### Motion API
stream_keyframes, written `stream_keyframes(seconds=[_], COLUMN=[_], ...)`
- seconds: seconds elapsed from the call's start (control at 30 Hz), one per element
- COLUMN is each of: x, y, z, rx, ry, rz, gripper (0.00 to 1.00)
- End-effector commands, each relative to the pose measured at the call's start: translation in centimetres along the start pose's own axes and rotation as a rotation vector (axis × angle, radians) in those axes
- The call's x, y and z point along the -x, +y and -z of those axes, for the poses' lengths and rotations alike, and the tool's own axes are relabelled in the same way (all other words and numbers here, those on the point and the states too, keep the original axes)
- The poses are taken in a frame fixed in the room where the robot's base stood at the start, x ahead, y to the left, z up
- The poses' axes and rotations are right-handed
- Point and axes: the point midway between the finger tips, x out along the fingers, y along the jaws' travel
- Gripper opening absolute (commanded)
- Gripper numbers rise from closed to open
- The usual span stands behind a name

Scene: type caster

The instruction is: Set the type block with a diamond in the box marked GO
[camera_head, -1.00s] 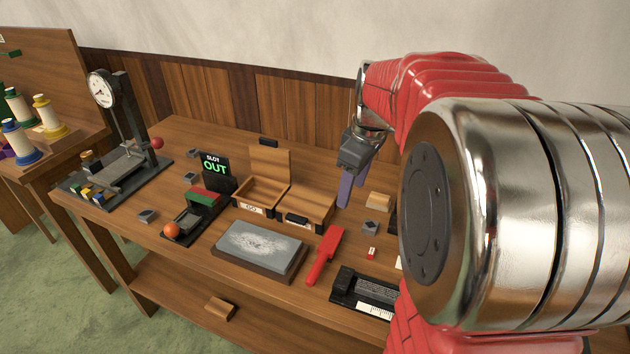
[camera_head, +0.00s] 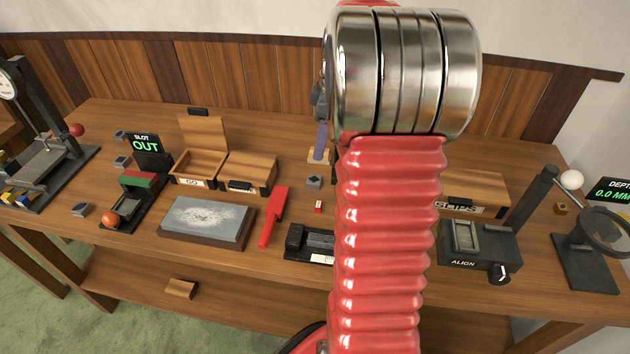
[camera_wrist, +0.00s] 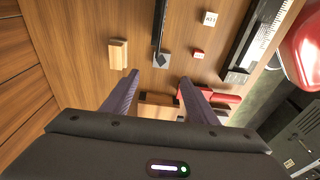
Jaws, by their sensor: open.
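The box marked GO (camera_head: 195,182) stands left of centre in the head view, with its lid raised at the back and its inside looking empty. A small grey type block (camera_head: 314,182) lies on the table to its right, with a dark mark on top that looks like a diamond. In the wrist view a grey block (camera_wrist: 164,61) lies beyond the fingertips. My gripper (camera_head: 320,143) points down behind it in the head view, partly hidden by my arm. In the wrist view my gripper (camera_wrist: 156,80) is open, with nothing held between its purple fingers.
A wooden block (camera_wrist: 118,54) and a small red block (camera_wrist: 199,54) lie near the grey block. A second box (camera_head: 248,172), lid shut, adjoins the GO box. A stone slab (camera_head: 207,220) and red-handled tool (camera_head: 273,217) lie in front. Other grey blocks (camera_head: 81,209) lie left.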

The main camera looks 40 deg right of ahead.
Motion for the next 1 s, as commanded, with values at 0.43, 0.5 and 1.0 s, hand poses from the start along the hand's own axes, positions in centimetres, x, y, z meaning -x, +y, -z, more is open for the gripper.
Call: stream_keyframes(seconds=[0.43, 0.5, 1.0], x=[-6.7, -7.3, -8.3], y=[-0.1, -0.1, -0.1], z=[0.0, 0.0, 0.0], rx=[0.000, 0.000, 0.000], ry=[0.000, 0.000, -0.001], rz=[0.004, 0.003, 0.002], gripper=[0.53, 0.53, 0.53])
